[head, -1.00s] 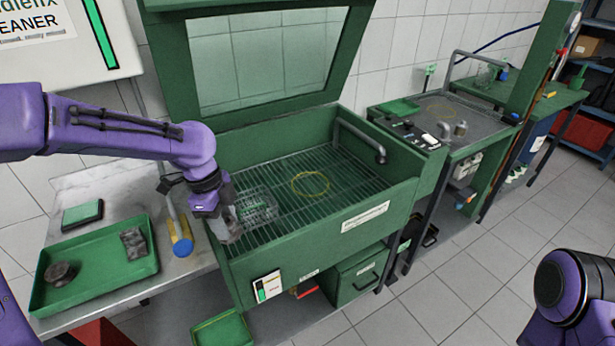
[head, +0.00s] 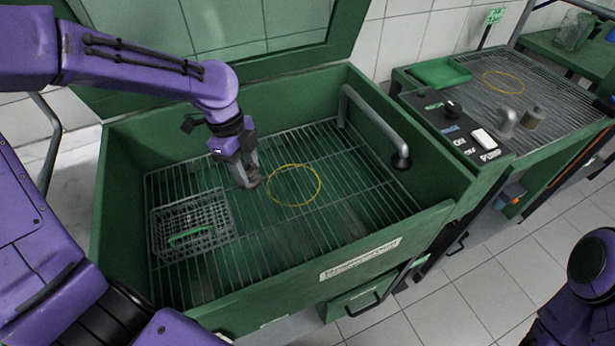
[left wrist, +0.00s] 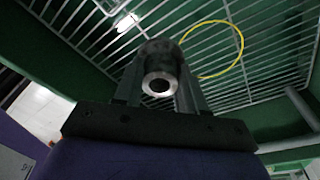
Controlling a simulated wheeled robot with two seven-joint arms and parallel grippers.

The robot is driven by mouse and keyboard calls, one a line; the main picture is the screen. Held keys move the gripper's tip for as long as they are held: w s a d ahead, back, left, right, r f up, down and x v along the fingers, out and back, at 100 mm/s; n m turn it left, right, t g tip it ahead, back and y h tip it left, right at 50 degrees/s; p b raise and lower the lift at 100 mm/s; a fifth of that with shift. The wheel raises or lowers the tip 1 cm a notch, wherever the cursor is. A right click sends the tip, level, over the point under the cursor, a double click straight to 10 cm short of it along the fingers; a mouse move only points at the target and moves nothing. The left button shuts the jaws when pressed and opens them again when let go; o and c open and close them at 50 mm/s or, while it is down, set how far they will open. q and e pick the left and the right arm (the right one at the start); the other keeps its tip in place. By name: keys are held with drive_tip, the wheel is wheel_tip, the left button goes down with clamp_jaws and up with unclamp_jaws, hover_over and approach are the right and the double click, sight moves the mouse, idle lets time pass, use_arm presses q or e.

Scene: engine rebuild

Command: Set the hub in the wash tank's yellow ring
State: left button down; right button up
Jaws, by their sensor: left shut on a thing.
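The wash tank (head: 400,250) is a green open box with a wire-grate floor. A thin yellow ring (head: 294,206) lies on the grate near the middle; it also shows in the left wrist view (left wrist: 241,45). My left gripper (head: 247,172) is inside the tank's outline, just left of the ring, pointing down. It is shut on the hub (left wrist: 160,72), a grey metal cylinder with a round hole in its end face. In the head view the hub (head: 249,184) is partly hidden by the fingers. Its gap above the grate is hard to tell. My right gripper is out of view.
A grey pipe (head: 375,115) arches over the tank's right side. The raised lid (head: 345,45) stands behind. A second bench with another yellow ring (head: 503,92) is at the right.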

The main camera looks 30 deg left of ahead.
use_arm(q)
drive_tip(key=shift+w+f, duration=0.1)
drive_tip(key=shift+f, duration=0.25)
drive_tip(key=w+d+f, duration=0.1)
drive_tip(key=w+f, duration=0.1)
drive_tip(key=w, duration=0.2)
drive_tip(key=w+d+f, duration=0.1)
drive_tip(key=w+f, duration=0.2)
drive_tip(key=w+d+f+p, duration=0.1)
drive_tip(key=w+d+f, duration=0.1)
drive_tip(key=w+f, duration=0.1)
drive_tip(key=shift+w+d+f, duration=0.1)
drive_tip(key=shift+w+f, duration=0.1)
drive_tip(key=shift+w, duration=0.6)
drive_tip(key=shift+f, duration=0.25)
drive_tip(key=f, duration=0.1)
drive_tip(key=f+p, duration=0.1)
drive_tip(key=f, duration=0.1)
drive_tip(key=shift+w+d+f, duration=0.15)
drive_tip(key=shift+w+d, duration=0.05)
drive_tip(key=shift+w+f, duration=0.1)
drive_tip(key=shift+a, duration=0.1)
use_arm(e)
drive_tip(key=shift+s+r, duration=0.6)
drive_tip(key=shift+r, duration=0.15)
use_arm(q)
drive_tip(key=shift+s, duration=0.2)
